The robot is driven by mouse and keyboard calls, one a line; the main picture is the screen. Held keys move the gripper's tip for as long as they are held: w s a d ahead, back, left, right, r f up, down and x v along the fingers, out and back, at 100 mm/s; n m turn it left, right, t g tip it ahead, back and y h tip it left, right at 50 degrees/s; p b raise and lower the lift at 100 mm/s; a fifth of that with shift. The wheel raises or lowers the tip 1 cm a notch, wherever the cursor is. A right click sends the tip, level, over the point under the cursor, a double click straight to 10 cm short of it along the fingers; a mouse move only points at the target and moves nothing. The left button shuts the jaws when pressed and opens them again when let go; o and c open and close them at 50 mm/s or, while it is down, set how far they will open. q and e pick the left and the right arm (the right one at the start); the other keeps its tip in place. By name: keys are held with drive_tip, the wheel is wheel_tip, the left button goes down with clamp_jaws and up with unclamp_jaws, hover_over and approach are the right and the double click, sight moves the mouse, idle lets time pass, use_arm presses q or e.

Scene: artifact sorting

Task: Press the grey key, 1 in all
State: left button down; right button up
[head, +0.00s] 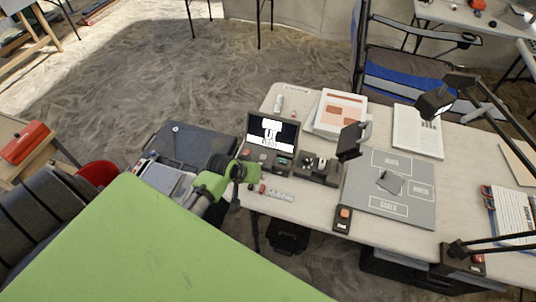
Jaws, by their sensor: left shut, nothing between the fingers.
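A dark console with a lit screen (272,133) stands at the left end of the pale table. A row of small keys and controls (285,162) sits along its front; they are too small to tell surely which is the grey key. My left gripper (238,180) is shut and empty at the table's left front edge, just left of and in front of the console. It may hide part of the console's left side. My right gripper is not in view.
Beside the console is a dark control box (319,168). A grey sorting mat (405,208) with a small grey piece (390,182) lies to the right. A small ruler-like strip (277,194) lies in front. A black lamp head (437,103) overhangs the table's right side.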

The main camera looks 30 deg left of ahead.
sight(262, 157)
use_arm(q)
drive_tip(key=w+a+r+n+t, duration=0.1)
drive_tip(key=w+a+r+n, duration=0.1)
drive_tip(key=w, duration=0.3)
drive_tip(key=w+a+r+n+t+p, duration=0.1)
drive_tip(key=w+a+r, duration=0.2)
drive_tip(key=w+r, duration=0.2)
drive_tip(key=shift+w+a+r+n+t, duration=0.2)
drive_tip(key=shift+a+n+t, duration=0.1)
drive_tip(key=shift+n, duration=0.1)
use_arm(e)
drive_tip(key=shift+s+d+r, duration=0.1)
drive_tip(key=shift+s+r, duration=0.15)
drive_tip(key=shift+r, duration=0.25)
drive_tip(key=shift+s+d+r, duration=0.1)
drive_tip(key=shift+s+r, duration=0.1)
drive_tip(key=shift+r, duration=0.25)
use_arm(q)
drive_tip(key=shift+f, duration=0.15)
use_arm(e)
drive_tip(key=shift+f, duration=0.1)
